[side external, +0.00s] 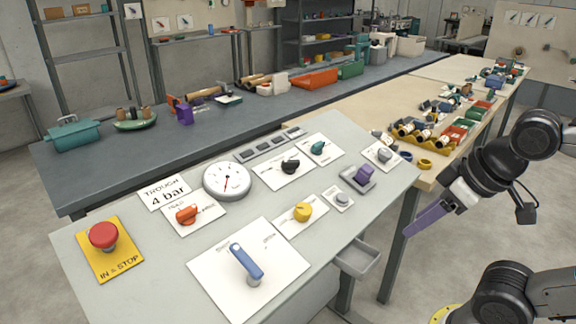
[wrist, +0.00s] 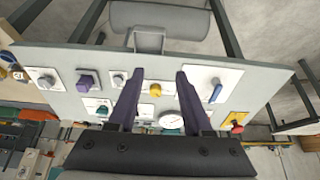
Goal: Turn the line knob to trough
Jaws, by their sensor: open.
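The grey panel (side external: 150,270) carries several knobs on white plates, and their small labels are too blurred to read, so I cannot tell which is the line knob. An orange knob (side external: 187,214) sits below a card (side external: 164,192) reading "TROUGH 4 bar". A black knob (side external: 290,166), a teal knob (side external: 318,148), a yellow knob (side external: 302,211), a grey knob (side external: 384,155) and a blue lever (side external: 246,262) are also there. My gripper (side external: 408,232) hangs off the panel's right side, open and empty. In the wrist view, its purple fingers (wrist: 157,60) straddle the yellow knob (wrist: 155,88) in the picture, touching nothing visible.
A round gauge (side external: 227,180) stands at the panel's back left. A red stop button (side external: 103,236) on a yellow plate is at far left. A purple block (side external: 364,173) rises near the right edge. A grey tray (side external: 358,258) juts from the front. Space above the panel is clear.

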